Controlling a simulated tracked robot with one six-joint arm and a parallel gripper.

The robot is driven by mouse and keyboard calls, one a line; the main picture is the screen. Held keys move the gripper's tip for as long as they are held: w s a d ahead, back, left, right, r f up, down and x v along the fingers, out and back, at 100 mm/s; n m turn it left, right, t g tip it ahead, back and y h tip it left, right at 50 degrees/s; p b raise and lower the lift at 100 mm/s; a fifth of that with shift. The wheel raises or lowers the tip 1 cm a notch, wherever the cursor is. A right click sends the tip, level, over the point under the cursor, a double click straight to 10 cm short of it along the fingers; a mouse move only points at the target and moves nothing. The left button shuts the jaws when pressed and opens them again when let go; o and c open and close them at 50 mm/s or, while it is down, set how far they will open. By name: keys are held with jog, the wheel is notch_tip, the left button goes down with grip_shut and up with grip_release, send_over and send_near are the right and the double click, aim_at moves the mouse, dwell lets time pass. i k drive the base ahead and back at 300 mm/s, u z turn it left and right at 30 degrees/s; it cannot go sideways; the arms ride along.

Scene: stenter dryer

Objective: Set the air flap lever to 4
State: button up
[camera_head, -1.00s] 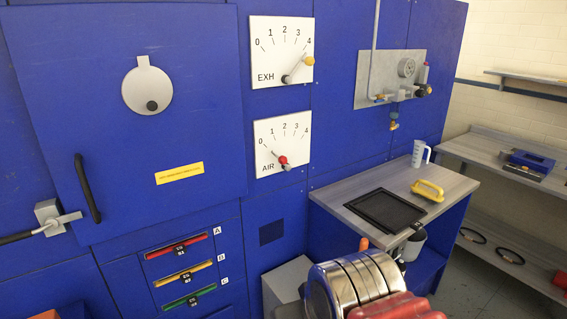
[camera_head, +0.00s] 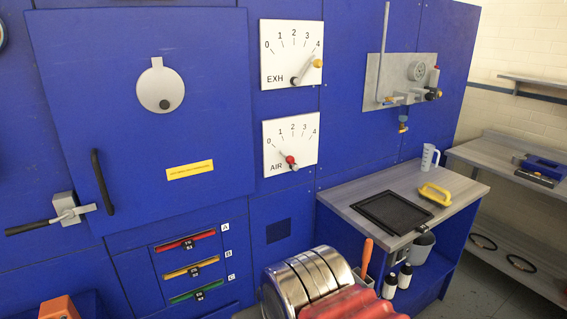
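The air flap dial is a white plate (camera_head: 305,134) marked AIR with a scale from 0 to 4, on the blue machine front. Its lever has a red knob (camera_head: 290,160) and a grey hub near the plate's bottom edge. The lever leans up and left, toward the 0 end of the scale. Nothing touches it. My gripper is outside the picture. Only a chrome and red part, mine by the way it moves, shows at the bottom edge, below the dial.
The EXH dial (camera_head: 285,40) sits just above, its yellow-knobbed lever pointing at 4. A large blue door (camera_head: 120,130) with a black handle is at left. At right, a bench (camera_head: 355,190) holds a black tray, a yellow-handled item and a jug. The panel around the AIR dial is clear.

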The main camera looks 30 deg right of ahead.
aim_at(289, 159)
jog(key=i, duration=0.95)
jog(key=u, duration=0.05)
